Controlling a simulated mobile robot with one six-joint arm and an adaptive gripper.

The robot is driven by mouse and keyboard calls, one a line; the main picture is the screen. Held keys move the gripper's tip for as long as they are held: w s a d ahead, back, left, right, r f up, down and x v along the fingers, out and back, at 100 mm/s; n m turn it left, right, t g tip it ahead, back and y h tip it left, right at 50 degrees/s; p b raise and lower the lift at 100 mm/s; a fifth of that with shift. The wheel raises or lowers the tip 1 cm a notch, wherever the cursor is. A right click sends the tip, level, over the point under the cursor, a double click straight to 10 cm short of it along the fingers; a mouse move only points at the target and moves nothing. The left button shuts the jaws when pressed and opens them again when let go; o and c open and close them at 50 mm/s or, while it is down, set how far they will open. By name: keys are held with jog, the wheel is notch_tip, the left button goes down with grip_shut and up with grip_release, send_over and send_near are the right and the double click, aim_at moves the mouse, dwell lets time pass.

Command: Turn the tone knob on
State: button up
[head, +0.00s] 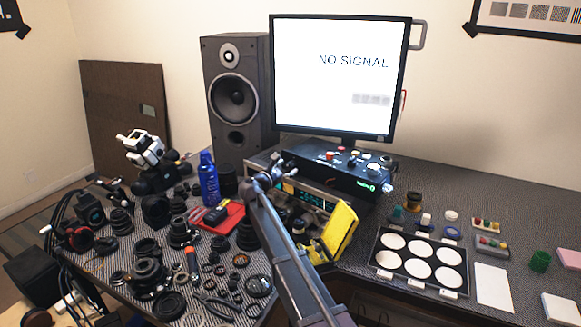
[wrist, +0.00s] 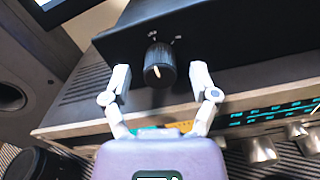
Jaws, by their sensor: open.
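In the wrist view a black round knob (wrist: 160,62) sits on the front of a black box (wrist: 215,45). Its pale pointer line faces down, and small white marks, too small to read, are above it. My gripper (wrist: 159,78) is open, with one white finger to the left of the knob and one to the right. Gaps show between the fingers and the knob. In the head view my gripper (head: 276,168) is at the left end of the black box (head: 335,170); the knob cannot be made out there.
A silver receiver (wrist: 265,117) with teal lettering and metal knobs lies under the black box. A speaker (head: 232,100) and a monitor (head: 338,75) reading NO SIGNAL stand behind. A yellow object (head: 340,228) is near my arm. Lens parts crowd the table's left.

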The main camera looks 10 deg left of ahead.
jog(key=shift+x, duration=0.8)
grip_shut()
jog(key=shift+m, duration=0.4)
jog(key=m, duration=1.1)
dwell(0.4)
